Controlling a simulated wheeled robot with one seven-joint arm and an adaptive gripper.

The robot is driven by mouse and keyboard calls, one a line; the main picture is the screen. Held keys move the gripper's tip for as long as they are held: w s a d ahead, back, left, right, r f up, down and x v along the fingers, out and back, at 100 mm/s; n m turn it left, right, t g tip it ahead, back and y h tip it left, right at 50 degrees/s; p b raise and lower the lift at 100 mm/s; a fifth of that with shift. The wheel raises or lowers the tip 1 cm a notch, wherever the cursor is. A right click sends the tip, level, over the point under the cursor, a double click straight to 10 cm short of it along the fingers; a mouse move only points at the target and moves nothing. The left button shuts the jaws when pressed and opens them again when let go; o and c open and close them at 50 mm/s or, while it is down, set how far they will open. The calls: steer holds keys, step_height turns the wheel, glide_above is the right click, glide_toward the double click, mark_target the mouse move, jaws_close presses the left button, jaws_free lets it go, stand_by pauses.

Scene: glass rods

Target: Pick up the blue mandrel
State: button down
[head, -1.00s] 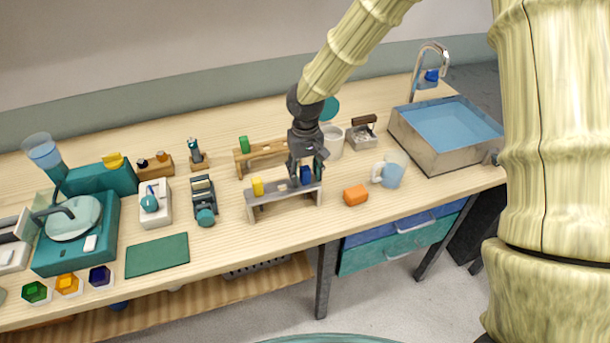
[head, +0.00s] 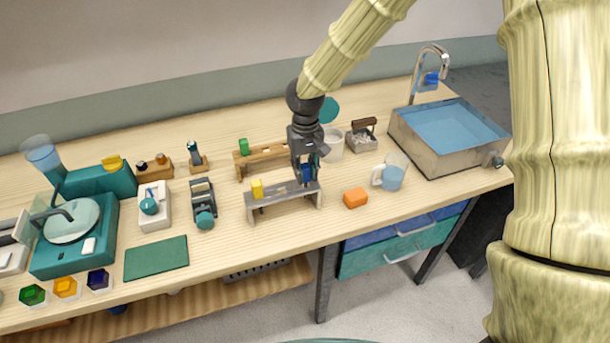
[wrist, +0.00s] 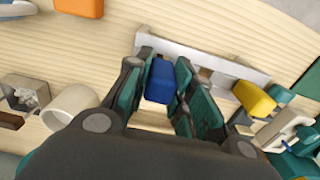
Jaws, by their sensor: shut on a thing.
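The blue mandrel (wrist: 159,82) is between the two teal-padded fingers of my gripper (wrist: 168,85) in the wrist view. In the head view the blue mandrel (head: 307,174) shows at the right end of the grey rack (head: 281,192), under my gripper (head: 306,176). My gripper is shut on it. Whether its lower end is clear of the rack I cannot tell. A yellow mandrel (head: 257,189) stands at the left end of the same rack; it also shows in the wrist view (wrist: 254,97).
A wooden rack (head: 262,160) with a green piece stands behind. An orange block (head: 355,198) and a pitcher (head: 391,175) are to the right, with a white mug (head: 333,144) behind. Bare table lies in front of the grey rack.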

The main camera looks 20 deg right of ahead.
step_height(320, 180, up, 8)
steer(key=shift+r+b, duration=0.2)
steer(key=shift+b, duration=0.7)
